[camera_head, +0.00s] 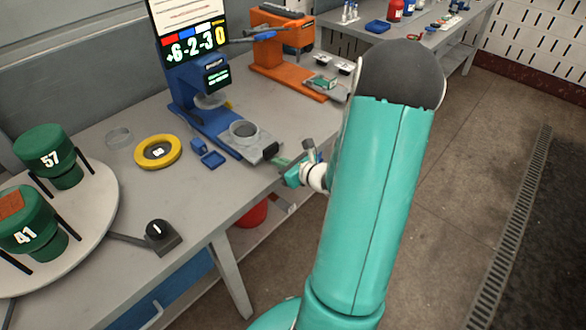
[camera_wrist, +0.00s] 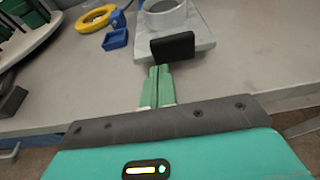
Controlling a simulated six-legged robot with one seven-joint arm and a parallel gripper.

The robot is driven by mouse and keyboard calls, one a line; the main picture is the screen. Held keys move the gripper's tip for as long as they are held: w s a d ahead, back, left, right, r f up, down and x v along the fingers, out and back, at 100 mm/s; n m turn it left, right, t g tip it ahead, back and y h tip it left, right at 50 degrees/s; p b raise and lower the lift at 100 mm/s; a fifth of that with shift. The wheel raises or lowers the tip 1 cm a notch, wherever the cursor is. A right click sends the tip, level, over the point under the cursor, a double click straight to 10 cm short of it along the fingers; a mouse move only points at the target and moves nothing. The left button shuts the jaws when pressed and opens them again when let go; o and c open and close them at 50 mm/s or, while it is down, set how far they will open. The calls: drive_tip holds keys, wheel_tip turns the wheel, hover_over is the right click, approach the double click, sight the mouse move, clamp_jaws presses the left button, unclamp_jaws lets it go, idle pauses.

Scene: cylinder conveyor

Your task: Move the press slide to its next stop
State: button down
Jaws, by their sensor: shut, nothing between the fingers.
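The blue press (camera_head: 190,90) stands on the grey table. Its slide (camera_head: 258,148) is a pale plate that reaches out to the table's front side, with a grey ring (camera_head: 243,131) on it. The slide and ring also show at the top of the wrist view (camera_wrist: 203,40). A black handle (camera_wrist: 172,47) sits at the slide's near end. My gripper (camera_wrist: 158,70) has its green fingers together and empty, just short of the handle. I cannot tell whether the tips touch it. In the head view my gripper (camera_head: 284,163) is partly hidden by my arm.
A yellow ring (camera_head: 158,152) and a small blue tray (camera_head: 208,155) lie left of the slide. A round table (camera_head: 95,230) with green weights marked 57 and 41, and a black knob (camera_head: 156,231), are further left. An orange press (camera_head: 280,50) stands behind.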

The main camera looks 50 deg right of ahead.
sight(237, 133)
drive_tip(key=shift+w, duration=1.05)
drive_tip(key=shift+w+a, duration=0.1)
drive_tip(key=w, duration=1.6)
drive_tip(key=shift+w+a, duration=0.25)
drive_tip(key=shift+w, duration=0.15)
drive_tip(key=shift+w+r, duration=0.2)
drive_tip(key=shift+w, duration=0.1)
drive_tip(key=shift+w+a, duration=0.1)
drive_tip(key=shift+w, duration=0.05)
